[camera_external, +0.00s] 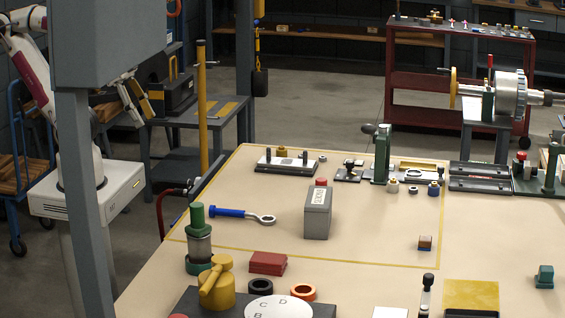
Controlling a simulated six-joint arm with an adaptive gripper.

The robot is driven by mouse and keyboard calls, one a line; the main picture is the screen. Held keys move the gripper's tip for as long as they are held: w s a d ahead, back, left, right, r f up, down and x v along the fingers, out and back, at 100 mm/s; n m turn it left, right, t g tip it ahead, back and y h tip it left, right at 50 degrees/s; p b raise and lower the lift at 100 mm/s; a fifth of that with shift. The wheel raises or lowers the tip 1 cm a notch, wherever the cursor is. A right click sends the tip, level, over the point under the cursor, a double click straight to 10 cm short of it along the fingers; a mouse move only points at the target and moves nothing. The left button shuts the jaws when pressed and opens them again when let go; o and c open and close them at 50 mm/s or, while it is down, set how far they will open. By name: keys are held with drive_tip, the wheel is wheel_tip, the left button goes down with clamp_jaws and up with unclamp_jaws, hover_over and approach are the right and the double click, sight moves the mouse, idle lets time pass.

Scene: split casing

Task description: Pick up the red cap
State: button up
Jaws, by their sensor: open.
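A small red cap (321,182) shows at the top of the grey box-shaped casing (317,222), which has a white label on its upper face. I cannot tell whether the cap sits on the casing or just behind it. The casing stands upright near the middle of the table. My gripper (140,103) is at the far left, off the table and well away from the cap. It is open and small in the picture, and a grey post and panel hide part of my arm.
A blue-handled wrench (240,214) lies left of the casing. A green-topped cylinder (199,240), a yellow pot (217,285) and a dark red block (268,263) stand at the front left. Fixtures (381,155) line the back. The table (365,245) right of the casing is mostly clear.

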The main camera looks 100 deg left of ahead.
drive_tip(key=w+a+f+n+t+y, duration=0.1)
drive_tip(key=w+a+f+n+t, duration=0.15)
drive_tip(key=w, duration=1.25)
drive_tip(key=w+a+f+n+t, duration=0.2)
drive_tip(key=w+a+f, duration=0.15)
drive_tip(key=w, duration=1.15)
drive_tip(key=w+a+f+n+y, duration=0.2)
drive_tip(key=w+a+f+y, duration=0.2)
drive_tip(key=w+a+f, duration=0.5)
drive_tip(key=n+y, duration=0.2)
drive_tip(key=y, duration=0.2)
approach(321, 184)
drive_tip(key=shift+w+a+r+g, duration=0.25)
drive_tip(key=shift+w+a+r, duration=0.1)
drive_tip(key=shift+r, duration=0.15)
drive_tip(key=shift+w+a+r+g, duration=0.2)
drive_tip(key=shift+a+r, duration=0.15)
drive_tip(key=shift+r, duration=0.15)
drive_tip(key=shift+s+a+f+n, duration=0.15)
drive_tip(key=shift+a+f+n, duration=0.1)
drive_tip(key=shift+a+f, duration=0.2)
drive_tip(key=shift+x, duration=1.3)
